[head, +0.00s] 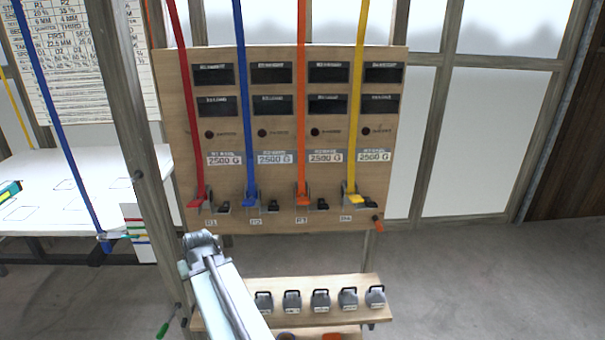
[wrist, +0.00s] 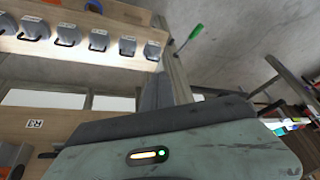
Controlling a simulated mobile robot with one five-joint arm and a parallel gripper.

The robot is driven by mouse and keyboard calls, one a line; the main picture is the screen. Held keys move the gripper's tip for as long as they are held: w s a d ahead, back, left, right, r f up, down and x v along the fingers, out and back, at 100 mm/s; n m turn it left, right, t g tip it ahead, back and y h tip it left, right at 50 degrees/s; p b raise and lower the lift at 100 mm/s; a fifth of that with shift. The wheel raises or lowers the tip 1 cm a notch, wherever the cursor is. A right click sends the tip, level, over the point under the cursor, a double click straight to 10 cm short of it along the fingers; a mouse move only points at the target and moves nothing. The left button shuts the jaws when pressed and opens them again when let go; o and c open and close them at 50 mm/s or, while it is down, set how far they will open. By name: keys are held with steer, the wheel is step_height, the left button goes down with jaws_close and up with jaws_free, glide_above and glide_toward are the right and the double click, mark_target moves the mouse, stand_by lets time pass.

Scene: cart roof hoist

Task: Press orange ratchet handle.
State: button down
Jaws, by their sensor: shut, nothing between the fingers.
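The orange ratchet handle (head: 302,200) is at the lower end of the orange strap (head: 301,100), low on the wooden panel, above the R3 label (head: 301,220). My gripper (wrist: 155,92) shows as dark grey fingers beyond its grey-green body in the wrist view. It is shut and holds nothing. In the head view my arm rises from the bottom, left of the orange handle and below the panel; its fingers cannot be made out there. The wrist view looks upside down and shows the R3 label (wrist: 34,124) at left; the orange handle is not clear there.
Red (head: 197,200), blue (head: 249,198) and yellow (head: 352,196) ratchet handles flank the orange one. A shelf (head: 260,284) with several grey weights stands below the panel. A wooden post (head: 137,175) stands at left. Open floor lies at right.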

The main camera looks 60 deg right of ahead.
steer(key=s+d+r+m+h+p, duration=0.2)
steer(key=s+d+r, duration=0.4)
steer(key=d, duration=0.5)
steer(key=s+d+r+m+t+h+p, duration=0.1)
steer(key=s+d+r+m+h+p, duration=0.1)
steer(key=s+d+r+p, duration=0.3)
steer(key=s+d+r+m+h+p, duration=0.2)
steer(key=s+d+r, duration=0.5)
steer(key=d+r, duration=0.5)
steer(key=d+h+p, duration=0.1)
steer(key=d+p, duration=0.1)
steer(key=d, duration=0.4)
steer(key=shift+d+t+h, duration=0.15)
steer(key=shift+t+h, duration=0.15)
steer(key=shift+t, duration=0.1)
steer(key=shift+f, duration=0.1)
steer(key=b, duration=0.6)
glide_above(304, 200)
steer(key=f, duration=0.6)
steer(key=shift+w+d, duration=0.3)
steer(key=shift+d, duration=0.05)
steer(key=f+b, duration=0.2)
steer(key=a+b, duration=0.1)
steer(key=shift+s+f, duration=0.25)
steer(key=shift+f, duration=0.15)
steer(key=shift+s+a+f+b, duration=0.15)
steer(key=shift+a+f+b, duration=0.05)
steer(key=shift+f+b, duration=0.1)
steer(key=shift+r, duration=0.1)
